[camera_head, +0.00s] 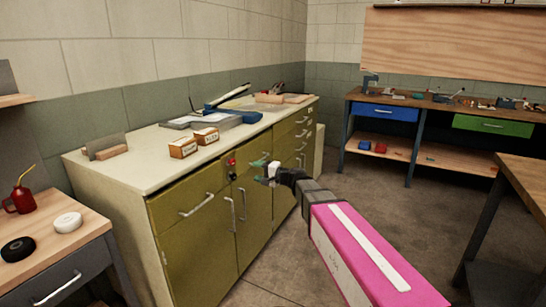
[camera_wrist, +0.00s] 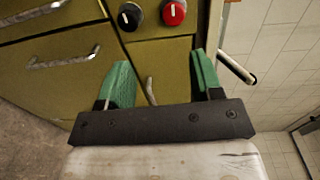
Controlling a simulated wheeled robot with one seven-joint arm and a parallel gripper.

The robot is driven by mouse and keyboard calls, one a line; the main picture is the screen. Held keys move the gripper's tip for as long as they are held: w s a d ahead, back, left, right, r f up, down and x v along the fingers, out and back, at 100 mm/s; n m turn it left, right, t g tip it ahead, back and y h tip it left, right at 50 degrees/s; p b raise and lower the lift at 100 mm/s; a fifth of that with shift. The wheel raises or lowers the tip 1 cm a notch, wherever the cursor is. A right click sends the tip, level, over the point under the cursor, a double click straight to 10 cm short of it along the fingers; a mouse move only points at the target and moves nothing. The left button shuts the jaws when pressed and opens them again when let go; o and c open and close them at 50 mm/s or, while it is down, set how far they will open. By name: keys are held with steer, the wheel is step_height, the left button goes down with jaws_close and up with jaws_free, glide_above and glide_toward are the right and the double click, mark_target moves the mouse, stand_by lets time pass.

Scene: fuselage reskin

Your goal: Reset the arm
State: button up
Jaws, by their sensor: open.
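My gripper (camera_head: 264,170) is open, with its green fingertips apart and nothing visible between them. In the head view it is at the end of my arm, in front of the olive cabinet (camera_head: 240,205) and close to the red and black knobs. In the wrist view the gripper (camera_wrist: 158,85) shows two green fingers on a dark bar. My pink and grey arm extends toward the lower right in the head view.
Two small labelled boxes (camera_head: 183,147) and grey equipment (camera_head: 215,121) stand on the cabinet's pale top. A side table (camera_head: 62,256) with a red oil can (camera_head: 22,198) is at left. A workbench (camera_head: 430,106) stands at the back right. Open floor (camera_head: 385,200) lies between.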

steer(key=s+d+f+n+g+h, duration=0.2)
steer(key=s+d+f+h, duration=0.25)
steer(key=d+f, duration=0.3)
steer(key=s+d+f+n+g+h, duration=0.1)
steer(key=s+d+f+g+h, duration=0.15)
steer(key=s+d+f, duration=0.4)
steer(key=s+d+f+g+h, duration=0.1)
steer(key=s+d+f+h, duration=0.3)
steer(key=d, duration=0.6)
steer(key=s+d+f+n+g+h, duration=0.1)
steer(key=s+d+f+h, duration=0.4)
steer(key=d, duration=0.4)
steer(key=shift+s+d+f, duration=0.25)
steer(key=shift+d, duration=0.1)
